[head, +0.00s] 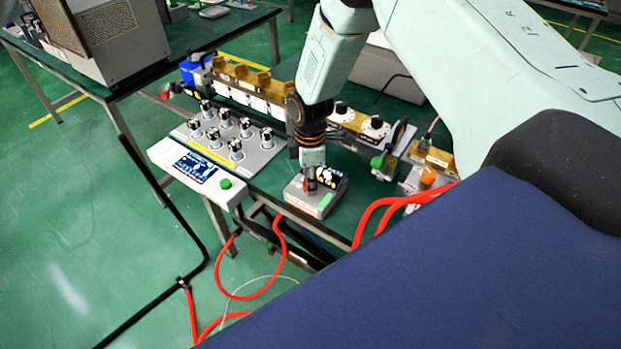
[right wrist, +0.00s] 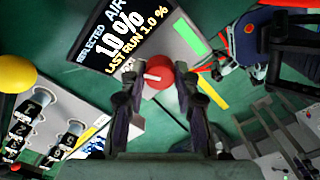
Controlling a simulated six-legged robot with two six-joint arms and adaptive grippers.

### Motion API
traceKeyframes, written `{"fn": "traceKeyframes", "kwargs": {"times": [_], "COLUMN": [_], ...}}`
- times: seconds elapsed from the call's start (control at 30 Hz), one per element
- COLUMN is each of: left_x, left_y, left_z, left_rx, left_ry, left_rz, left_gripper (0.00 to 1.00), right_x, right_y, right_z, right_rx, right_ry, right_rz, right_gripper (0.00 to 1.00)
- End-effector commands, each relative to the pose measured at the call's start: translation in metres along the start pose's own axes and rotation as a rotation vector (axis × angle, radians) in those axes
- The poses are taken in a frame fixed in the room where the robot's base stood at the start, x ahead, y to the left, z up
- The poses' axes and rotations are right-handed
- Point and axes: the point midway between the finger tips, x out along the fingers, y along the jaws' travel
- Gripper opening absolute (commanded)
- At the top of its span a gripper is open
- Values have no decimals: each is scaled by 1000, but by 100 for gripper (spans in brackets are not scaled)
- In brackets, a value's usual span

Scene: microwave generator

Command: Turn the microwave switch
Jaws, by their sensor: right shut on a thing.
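The microwave generator is a small grey box (head: 311,202) with a dark display and a green label, at the table's front edge. The switch is a round red knob with a white mark (right wrist: 157,72), just below the display. My right gripper (head: 311,182) reaches down to the box from above. In the right wrist view its two fingers (right wrist: 161,84) are shut on the red knob, one on each side. My left gripper is not in view.
A grey panel with several knobs (head: 262,157) and a white control unit with a green button (head: 225,183) stand left of the box. Brass-coloured waveguide parts (head: 240,75) run behind it. Red hoses (head: 384,212) hang near the front edge.

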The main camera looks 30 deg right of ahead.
Motion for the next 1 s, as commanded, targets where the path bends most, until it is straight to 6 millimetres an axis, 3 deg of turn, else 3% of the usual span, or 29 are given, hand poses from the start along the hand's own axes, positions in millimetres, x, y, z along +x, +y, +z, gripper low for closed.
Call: {"fn": "traceKeyframes", "kwargs": {"times": [0.27, 0.3, 0.53, 0.87, 1.0], "left_x": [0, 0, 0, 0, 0], "left_y": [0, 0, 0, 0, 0], "left_z": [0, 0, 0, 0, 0], "left_rx": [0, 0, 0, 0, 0], "left_ry": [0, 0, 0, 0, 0], "left_rz": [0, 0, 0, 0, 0], "left_gripper": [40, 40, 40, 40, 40], "right_x": [1, 1, 0, -2, -17], "right_y": [-1, -1, 0, 0, 1], "right_z": [0, 0, 0, 0, 0], "right_rx": [2, 1, 0, 0, -1], "right_ry": [0, 0, 0, 1, 1], "right_rz": [-2, -2, -1, 1, 2], "right_gripper": [0, 34, 54, 54, 54]}}
